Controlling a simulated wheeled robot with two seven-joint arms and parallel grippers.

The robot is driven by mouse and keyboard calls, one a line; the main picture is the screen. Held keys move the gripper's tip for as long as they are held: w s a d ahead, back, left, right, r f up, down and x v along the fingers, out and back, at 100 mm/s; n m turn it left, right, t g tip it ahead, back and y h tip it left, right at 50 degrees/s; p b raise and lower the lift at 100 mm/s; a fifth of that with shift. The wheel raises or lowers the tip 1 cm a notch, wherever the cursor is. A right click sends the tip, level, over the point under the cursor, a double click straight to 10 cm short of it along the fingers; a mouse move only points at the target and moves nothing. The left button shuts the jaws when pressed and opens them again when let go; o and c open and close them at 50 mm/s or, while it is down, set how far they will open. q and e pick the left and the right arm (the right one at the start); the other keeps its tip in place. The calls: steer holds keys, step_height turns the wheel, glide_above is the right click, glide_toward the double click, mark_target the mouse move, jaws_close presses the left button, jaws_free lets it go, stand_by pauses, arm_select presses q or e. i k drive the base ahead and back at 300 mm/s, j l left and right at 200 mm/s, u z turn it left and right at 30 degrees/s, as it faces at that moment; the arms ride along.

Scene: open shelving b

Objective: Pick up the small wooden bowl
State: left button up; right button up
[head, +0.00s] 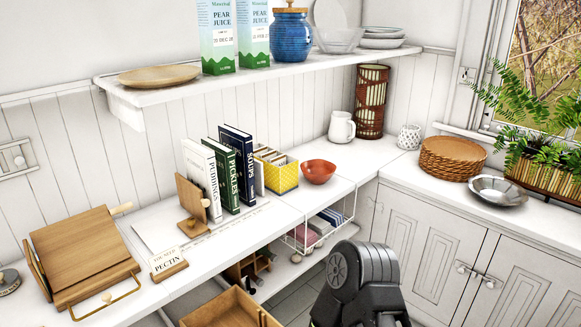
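A shallow round wooden dish (160,76) lies on the left end of the white wall shelf in the head view. It is the only wooden bowl-like thing I can make out, and it looks wide and flat. A small orange-red bowl (318,172) stands on the white counter, right of the yellow box; its material is not clear. Neither of my grippers shows in the view. A dark grey jointed part at the bottom centre-right looks like my own arm, with no fingers visible.
The wall shelf (140,97) also bears cartons, a blue jar (291,36) and glass bowls. Books (236,165), a yellow box (276,172), a white pitcher (342,127) and a wooden stand (82,257) are on the counter. Bare counter lies in front of the orange-red bowl.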

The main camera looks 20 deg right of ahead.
mark_target(317, 172)
steer(key=i+l+z, duration=0.1)
steer(key=l+z, duration=0.35)
steer(key=i+l+z, duration=0.15)
steer(key=z, duration=0.3)
steer(key=i+l+z, duration=0.3)
steer(key=i+l, duration=0.9)
steer(key=l, duration=0.15)
